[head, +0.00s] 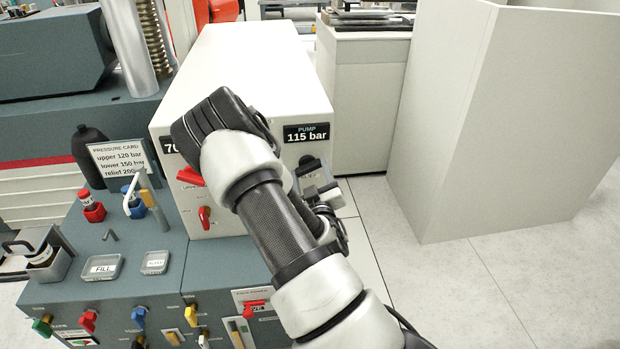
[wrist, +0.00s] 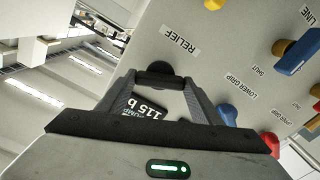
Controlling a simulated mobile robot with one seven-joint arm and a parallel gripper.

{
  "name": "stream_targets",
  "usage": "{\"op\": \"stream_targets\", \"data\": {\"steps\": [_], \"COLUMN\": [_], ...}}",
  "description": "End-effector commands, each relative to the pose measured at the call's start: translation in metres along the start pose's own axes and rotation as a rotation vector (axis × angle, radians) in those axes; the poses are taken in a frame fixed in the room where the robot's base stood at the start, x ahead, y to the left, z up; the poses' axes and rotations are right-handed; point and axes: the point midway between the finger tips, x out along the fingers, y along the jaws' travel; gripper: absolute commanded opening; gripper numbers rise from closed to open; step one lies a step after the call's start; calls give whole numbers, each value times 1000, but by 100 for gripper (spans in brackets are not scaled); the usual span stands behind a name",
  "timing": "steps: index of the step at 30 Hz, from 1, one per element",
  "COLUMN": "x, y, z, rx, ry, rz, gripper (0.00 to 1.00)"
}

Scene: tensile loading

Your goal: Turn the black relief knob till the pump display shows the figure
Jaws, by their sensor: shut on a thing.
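The black relief knob (wrist: 159,68) is in the wrist view, below the RELIEF label on the pale panel; only its rounded top edge shows past my fingers. My gripper (wrist: 159,80) is shut on it, with the fingertips meeting at the knob. The pump display (head: 307,133) reads 115 bar in the head view; it also shows, turned over and partly cut off, between my fingers in the wrist view (wrist: 146,108). The pressure card (head: 122,161) reads upper 120 bar, lower 150 bar and relief 200, its end covered by a handle.
The pale pump box (head: 262,58) carries red handles, one (head: 204,217) left of my arm. In the wrist view a blue knob (wrist: 227,113) and a blue lever (wrist: 298,55) stand near my gripper. A pale cabinet (head: 490,120) stands right, with clear floor before it.

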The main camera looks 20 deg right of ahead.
Motion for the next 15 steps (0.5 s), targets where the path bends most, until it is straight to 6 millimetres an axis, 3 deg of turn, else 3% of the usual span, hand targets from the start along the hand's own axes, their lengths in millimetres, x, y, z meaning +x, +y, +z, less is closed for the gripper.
{"op": "stream_targets", "data": {"steps": [15], "x": [0], "y": [-2], "z": [1], "rx": [-491], "ry": [1], "rz": [-2], "gripper": [37]}}
